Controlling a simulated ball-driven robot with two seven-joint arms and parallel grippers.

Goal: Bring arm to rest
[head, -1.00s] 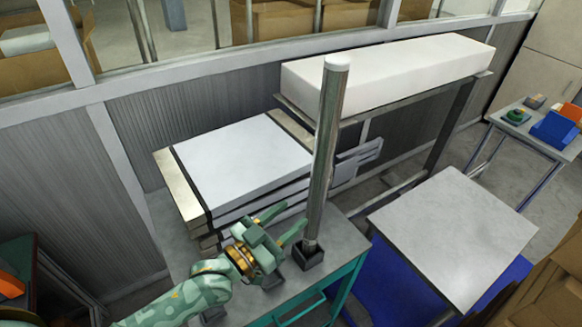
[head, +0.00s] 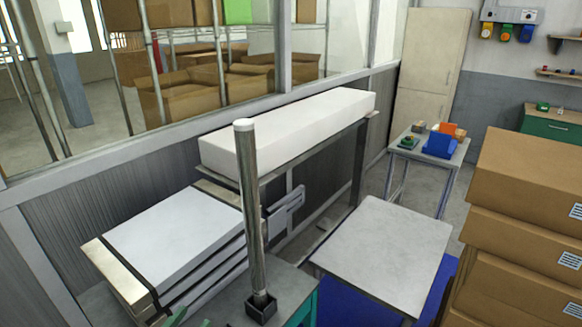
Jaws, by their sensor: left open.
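Only the green fingertips of my left gripper (head: 190,319) show, at the bottom edge of the head view. They are apart, left of the dark square foot (head: 261,309) of a metal post (head: 251,210), with a gap between. Nothing shows between the fingertips, and the rest of the left arm is out of frame. The post stands upright on a grey-topped teal table (head: 290,289) and has a white cap. My right gripper is not in view. No film reel can be made out.
A long white block (head: 290,130) lies on a raised shelf. A grey table (head: 385,243) is at right, near stacked cardboard boxes (head: 525,200). A small table (head: 445,155) holds blue and orange bins.

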